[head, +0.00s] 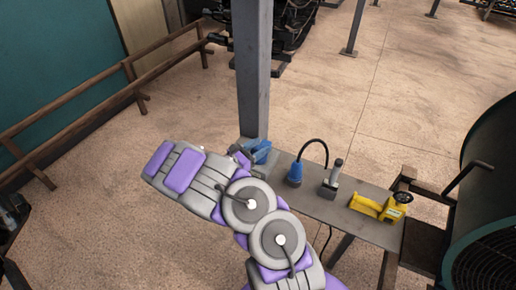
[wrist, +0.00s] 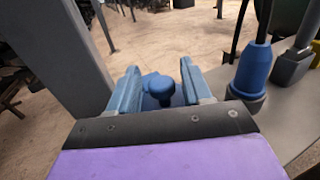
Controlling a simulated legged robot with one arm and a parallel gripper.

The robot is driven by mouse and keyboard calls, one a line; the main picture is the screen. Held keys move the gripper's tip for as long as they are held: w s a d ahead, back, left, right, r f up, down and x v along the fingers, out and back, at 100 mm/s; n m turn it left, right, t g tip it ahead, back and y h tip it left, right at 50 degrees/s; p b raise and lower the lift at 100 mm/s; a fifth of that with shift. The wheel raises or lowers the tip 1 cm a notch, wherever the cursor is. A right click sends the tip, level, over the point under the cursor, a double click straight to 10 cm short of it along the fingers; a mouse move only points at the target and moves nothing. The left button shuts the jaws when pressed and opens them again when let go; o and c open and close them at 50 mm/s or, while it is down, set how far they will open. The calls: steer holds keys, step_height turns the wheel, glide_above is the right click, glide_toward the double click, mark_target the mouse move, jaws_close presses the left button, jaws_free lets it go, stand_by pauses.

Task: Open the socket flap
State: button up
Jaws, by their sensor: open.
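My gripper (wrist: 160,68) is open in the wrist view, with one blue finger on each side. A blue part with a rounded knob (wrist: 161,90), probably the socket with its flap, shows between the fingers. I cannot tell whether the fingers touch it or how the flap stands. In the head view my gripper (head: 254,151) is at the left end of the narrow grey table, by the foot of the post. My arm partly hides that spot, and the blue socket cannot be told apart from the blue fingers there.
A grey post (head: 254,70) rises close beside my gripper. On the grey table (head: 315,200) stand a blue plug (head: 295,173) with a black cable, a grey tool (head: 332,180) and a yellow tool (head: 379,207). A dark drum (head: 490,170) is at right. A wooden rail (head: 90,95) runs at left.

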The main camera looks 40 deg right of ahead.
jaws_close()
stand_by(0.4)
